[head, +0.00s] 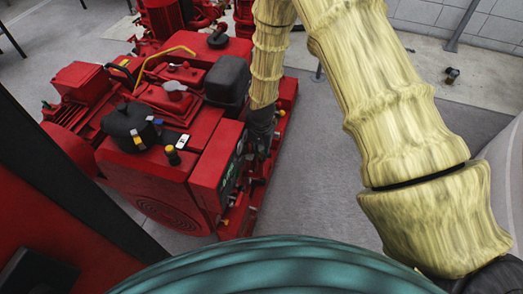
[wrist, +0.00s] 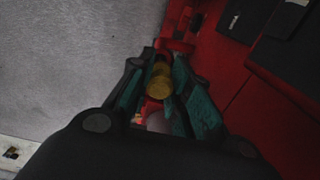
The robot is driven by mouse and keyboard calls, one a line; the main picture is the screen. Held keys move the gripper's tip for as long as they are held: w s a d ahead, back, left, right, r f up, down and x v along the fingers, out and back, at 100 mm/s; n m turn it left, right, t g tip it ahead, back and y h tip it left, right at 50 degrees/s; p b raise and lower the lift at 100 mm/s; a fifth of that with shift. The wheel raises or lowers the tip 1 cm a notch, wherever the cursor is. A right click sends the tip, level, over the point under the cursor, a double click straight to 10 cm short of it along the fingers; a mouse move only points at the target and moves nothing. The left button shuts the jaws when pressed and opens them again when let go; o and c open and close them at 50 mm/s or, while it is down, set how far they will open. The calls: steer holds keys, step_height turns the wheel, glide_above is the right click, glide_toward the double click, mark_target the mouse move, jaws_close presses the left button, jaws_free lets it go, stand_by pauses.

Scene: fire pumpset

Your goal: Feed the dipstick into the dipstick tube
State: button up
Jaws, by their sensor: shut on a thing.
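My gripper (head: 262,140) is low at the right side of the red engine in the head view, pointing down. In the wrist view its teal-padded fingers (wrist: 164,66) are closed around a yellow-gold round piece, which looks like the head of the dipstick (wrist: 159,86). The rest of the dipstick is hidden by the fingers and the piece itself. I cannot make out the dipstick tube for certain. A red fitting (wrist: 181,45) shows just beyond the fingertips, and I cannot tell whether the dipstick touches it.
The red pumpset (head: 150,185) fills the left, with a black round cap (head: 130,125), a black box (head: 228,78) and a yellow bent bar (head: 165,58) on top. Its red side panel (wrist: 215,85) is close to my fingers. Grey floor (head: 320,170) to the right is clear.

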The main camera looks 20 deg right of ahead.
mark_target(261, 156)
steer(key=shift+f+b, duration=0.65)
steer(key=shift+f, duration=0.95)
steer(key=o, duration=0.8)
steer(key=shift+o, duration=0.2)
steer(key=shift+r, duration=6.05)
